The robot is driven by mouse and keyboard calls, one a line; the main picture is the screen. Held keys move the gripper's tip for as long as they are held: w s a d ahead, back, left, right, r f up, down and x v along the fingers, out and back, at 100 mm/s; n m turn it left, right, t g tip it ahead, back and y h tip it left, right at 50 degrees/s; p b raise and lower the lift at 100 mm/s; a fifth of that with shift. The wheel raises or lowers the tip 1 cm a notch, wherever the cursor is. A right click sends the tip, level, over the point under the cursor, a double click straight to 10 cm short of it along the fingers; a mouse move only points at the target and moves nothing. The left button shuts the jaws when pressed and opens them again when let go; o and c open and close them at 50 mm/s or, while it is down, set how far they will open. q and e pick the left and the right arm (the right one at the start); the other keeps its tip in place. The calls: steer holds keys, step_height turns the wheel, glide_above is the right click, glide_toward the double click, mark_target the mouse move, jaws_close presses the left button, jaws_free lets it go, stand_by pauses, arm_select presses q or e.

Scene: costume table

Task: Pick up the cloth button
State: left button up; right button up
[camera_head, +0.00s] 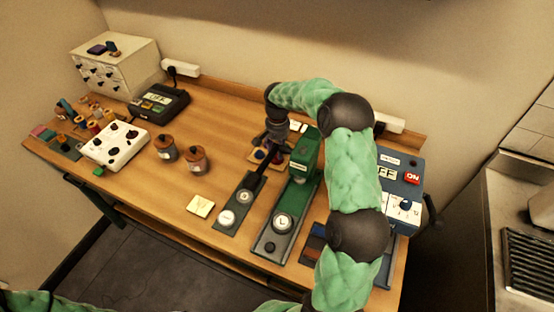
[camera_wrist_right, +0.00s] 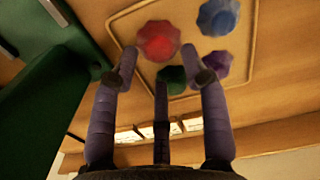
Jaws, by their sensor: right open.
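Several faceted, rounded pieces lie on a shallow tan tray (camera_wrist_right: 190,30) in the right wrist view: a red one (camera_wrist_right: 158,41), a blue one (camera_wrist_right: 218,16), a purple one (camera_wrist_right: 217,65) and a dark green one (camera_wrist_right: 171,79). I cannot tell which of them is the cloth button. My right gripper (camera_wrist_right: 166,72) is open and empty above the tray, its fingers spread near the red and green pieces. In the head view my right gripper (camera_head: 268,150) hangs over the tray at the back of the table, partly hiding it. My left gripper is out of view.
A green press (camera_head: 304,155) stands right beside the tray, and its edge also shows in the wrist view (camera_wrist_right: 45,100). A blue control box (camera_head: 402,185) is at the right. Two brown jars (camera_head: 195,160), a white knob box (camera_head: 115,145) and spools (camera_head: 95,122) are at left.

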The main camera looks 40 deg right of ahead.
step_height(320, 180, down, 3)
steer(key=shift+f+b, duration=0.2)
steer(key=shift+b, duration=0.15)
steer(key=shift+r, duration=0.1)
steer(key=c, duration=0.8)
steer(key=shift+o, duration=0.2)
